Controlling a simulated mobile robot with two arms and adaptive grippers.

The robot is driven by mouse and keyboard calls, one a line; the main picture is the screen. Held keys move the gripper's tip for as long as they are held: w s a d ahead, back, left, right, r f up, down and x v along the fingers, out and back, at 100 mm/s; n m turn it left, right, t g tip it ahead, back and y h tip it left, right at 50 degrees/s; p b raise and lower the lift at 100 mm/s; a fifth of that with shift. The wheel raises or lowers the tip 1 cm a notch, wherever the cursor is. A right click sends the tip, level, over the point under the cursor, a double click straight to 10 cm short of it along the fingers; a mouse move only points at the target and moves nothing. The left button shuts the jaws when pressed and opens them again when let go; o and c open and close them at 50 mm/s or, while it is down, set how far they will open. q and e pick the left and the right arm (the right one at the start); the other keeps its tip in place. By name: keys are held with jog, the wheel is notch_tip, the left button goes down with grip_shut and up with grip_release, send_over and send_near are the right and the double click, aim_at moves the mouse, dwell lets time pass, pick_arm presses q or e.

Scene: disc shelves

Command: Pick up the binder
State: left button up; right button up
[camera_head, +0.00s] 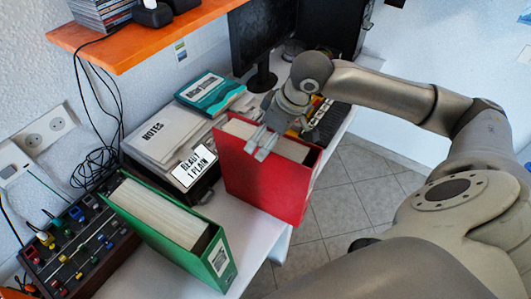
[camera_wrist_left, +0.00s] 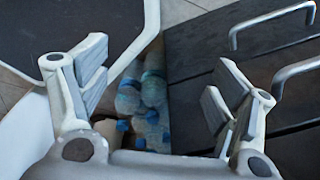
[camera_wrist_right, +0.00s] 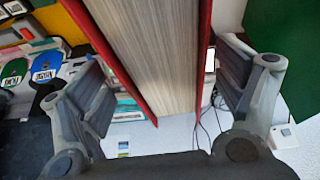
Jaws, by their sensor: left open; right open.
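A red binder (camera_head: 262,182) stands upright on the white desk, near its front edge in the head view. My right gripper (camera_head: 262,140) is at its top edge, with the fingers pointing down toward it. In the right wrist view the open fingers (camera_wrist_right: 165,92) are on either side of the binder's red covers and pages (camera_wrist_right: 155,50). Gaps show beside the binder; I cannot tell whether either finger touches it. A green binder (camera_head: 165,225) stands to the left. My left gripper (camera_wrist_left: 157,92) is open and empty in the left wrist view, away from the binders.
White boxes labelled NOTES (camera_head: 165,130) and a teal box (camera_head: 210,92) lie behind the red binder. A control panel (camera_head: 80,240) is at the left. An orange shelf (camera_head: 140,38) hangs above. Bottles (camera_wrist_left: 145,95) and drawers with handles (camera_wrist_left: 265,80) are below my left gripper.

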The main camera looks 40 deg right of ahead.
aim_at(266, 175)
jog(key=p+x, duration=0.1)
jog(key=x, duration=0.3)
jog(key=shift+s, duration=0.15)
jog(key=shift+a+f, duration=0.15)
jog(key=shift+f, duration=0.25)
pick_arm(q)
jog(key=shift+w+d+r, duration=0.5)
jog(key=shift+w+r, duration=0.25)
jog(key=shift+w, duration=0.05)
jog(key=shift+a+r, duration=0.1)
jog(key=shift+r, duration=0.05)
pick_arm(e)
jog(key=shift+f, duration=0.15)
